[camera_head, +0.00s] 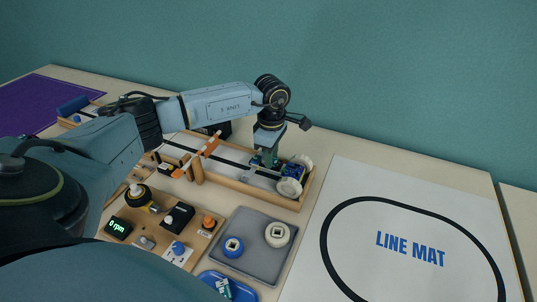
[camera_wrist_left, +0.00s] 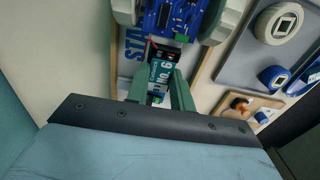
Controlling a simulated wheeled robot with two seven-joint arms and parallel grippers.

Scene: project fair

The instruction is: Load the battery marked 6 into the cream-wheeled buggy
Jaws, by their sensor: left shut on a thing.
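The buggy (camera_head: 294,171) has a blue body and cream wheels and stands at the right end of the long framed track. In the left wrist view the buggy (camera_wrist_left: 172,22) is at the top, its cream wheels on both sides. My left gripper (camera_head: 264,160) is just left of the buggy, pointing down. It is shut on a battery (camera_wrist_left: 162,72) with a teal label reading "No. 6". The battery's dark far end is close to the buggy's near edge; I cannot tell if they touch. The gripper mostly hides the battery in the head view. My right gripper is not in view.
An orange barrier arm (camera_head: 198,156) stands over the track, left of my gripper. In front lie a grey tray (camera_head: 251,268) with a blue and a cream wheel, a blue tray (camera_head: 244,294) with small items, and a control board (camera_head: 150,231). The line mat (camera_head: 410,275) is clear.

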